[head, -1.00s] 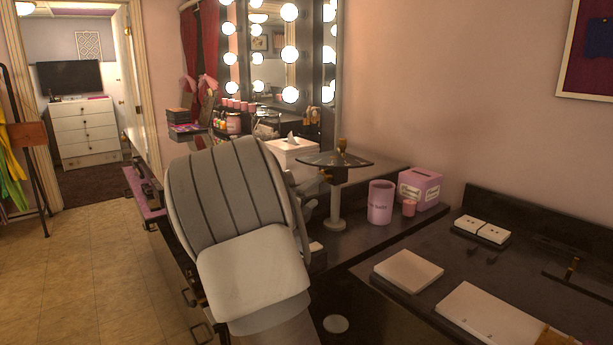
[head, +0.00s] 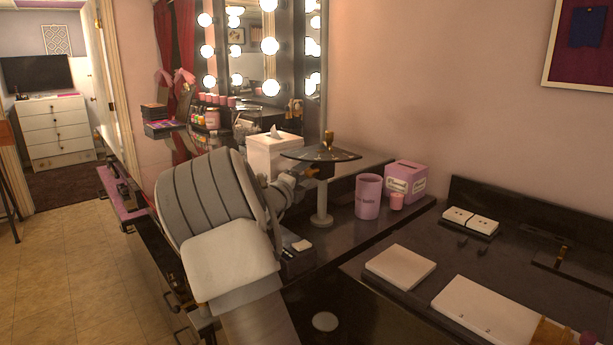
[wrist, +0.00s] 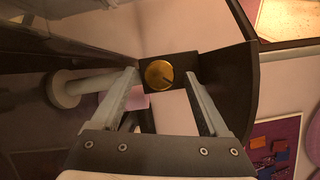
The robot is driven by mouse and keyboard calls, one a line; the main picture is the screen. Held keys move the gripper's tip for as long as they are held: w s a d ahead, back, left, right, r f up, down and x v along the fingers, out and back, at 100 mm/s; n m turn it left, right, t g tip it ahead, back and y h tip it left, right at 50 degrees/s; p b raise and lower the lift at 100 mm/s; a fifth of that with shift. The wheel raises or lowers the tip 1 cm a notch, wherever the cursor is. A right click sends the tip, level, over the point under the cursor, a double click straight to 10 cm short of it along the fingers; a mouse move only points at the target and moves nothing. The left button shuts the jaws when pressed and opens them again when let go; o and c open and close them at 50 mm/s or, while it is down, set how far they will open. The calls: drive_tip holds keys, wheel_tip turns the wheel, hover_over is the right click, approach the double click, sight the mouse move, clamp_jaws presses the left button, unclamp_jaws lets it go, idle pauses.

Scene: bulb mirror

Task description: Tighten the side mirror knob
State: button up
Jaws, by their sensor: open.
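A round gold knob (wrist: 159,74) on a dark square bracket shows in the wrist view, between the two fingers of my gripper (wrist: 160,72). The fingers are apart, one to each side of the knob in the picture; I cannot tell whether they touch it. In the head view, the dark mirror (head: 300,154) lies nearly flat on a pale stand (head: 322,205), with a brass piece (head: 328,138) on top. My gripper (head: 306,176) is beside the bracket under the mirror, partly hidden by my arm.
A white tissue box (head: 272,155) stands behind the mirror. A pink cup (head: 368,196), small pink pot (head: 397,201) and pink box (head: 405,180) stand to its right. White plates (head: 400,267) lie on the dark counter at right. A lit vanity mirror (head: 252,60) stands behind.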

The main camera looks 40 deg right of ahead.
drive_tip(key=shift+w+d, duration=0.1)
drive_tip(key=shift+d, duration=0.05)
clamp_jaws()
idle(0.4)
